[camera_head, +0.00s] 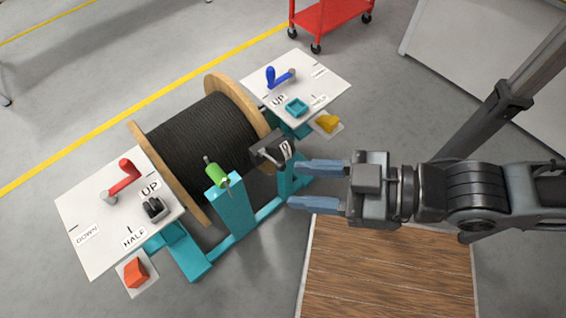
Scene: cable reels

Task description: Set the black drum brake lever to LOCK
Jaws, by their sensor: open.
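The drum of black cable (200,140) sits between two wooden flanges on a teal stand (232,210). A black box (268,148) with white markings stands at the drum's right end, with a grey bar-like part beside it; the markings are too small to read. A green handle (216,176) on a thin rod tops a teal post in front of the drum. I cannot tell for sure which part is the brake lever, or its setting. My gripper (294,184) is open and empty, its blue fingers pointing left, just right of and below the black box.
A left panel (85,205) carries a red crank (123,180) and a black part (154,208). A right panel (325,75) carries a blue crank (279,77) and a teal part (297,106). Orange (135,272) and yellow (327,123) pieces sit nearby. A wooden surface (390,270) lies below my arm.

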